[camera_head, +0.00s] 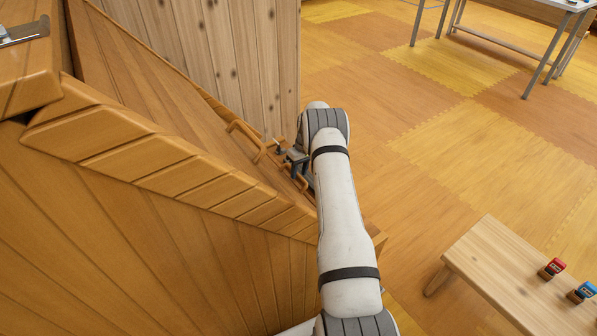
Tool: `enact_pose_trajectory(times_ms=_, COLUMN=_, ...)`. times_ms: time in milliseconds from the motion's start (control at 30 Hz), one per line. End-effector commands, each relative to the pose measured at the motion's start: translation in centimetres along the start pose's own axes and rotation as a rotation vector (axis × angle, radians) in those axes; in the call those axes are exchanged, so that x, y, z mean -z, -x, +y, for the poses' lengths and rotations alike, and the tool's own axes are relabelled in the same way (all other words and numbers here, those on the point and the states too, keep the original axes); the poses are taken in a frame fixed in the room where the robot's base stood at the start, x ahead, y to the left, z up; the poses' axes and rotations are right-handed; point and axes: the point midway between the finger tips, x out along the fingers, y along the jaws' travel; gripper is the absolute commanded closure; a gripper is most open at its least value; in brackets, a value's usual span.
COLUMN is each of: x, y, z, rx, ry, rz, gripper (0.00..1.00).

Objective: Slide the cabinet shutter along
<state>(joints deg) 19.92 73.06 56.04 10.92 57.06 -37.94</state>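A wooden cabinet (190,250) with slatted, plank-like faces fills the left of the head view. A curved wooden handle (246,136) stands out from its sloping upper panel (150,75); I cannot tell for sure whether this panel is the shutter. A second curved wooden piece shows lower right, partly behind my gripper. My gripper (293,160) is small and dark at the end of my white arm, close beside the cabinet's right end and to the right of the handle. Its fingers are too small and partly hidden to tell whether they are open or touching anything.
A low wooden bench (490,260) at lower right bears a red item (551,268) and a blue item (581,292). A metal-legged table (500,48) stands at the top right. A pale plank wall (240,60) rises behind the cabinet. The tiled floor (430,150) between is clear.

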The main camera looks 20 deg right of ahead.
Motion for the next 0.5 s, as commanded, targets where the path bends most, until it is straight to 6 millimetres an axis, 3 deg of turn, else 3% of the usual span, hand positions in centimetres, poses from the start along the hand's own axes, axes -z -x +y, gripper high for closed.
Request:
enact_pose_trajectory(times_ms=267, x=0.0, y=1.8, z=0.0, rx=0.000, ry=0.000, rz=0.001, gripper=0.64)
enact_pose_trajectory(times_ms=500, x=0.0, y=5.9, z=0.0, rx=-0.001, ry=0.000, rz=0.002, gripper=0.64)
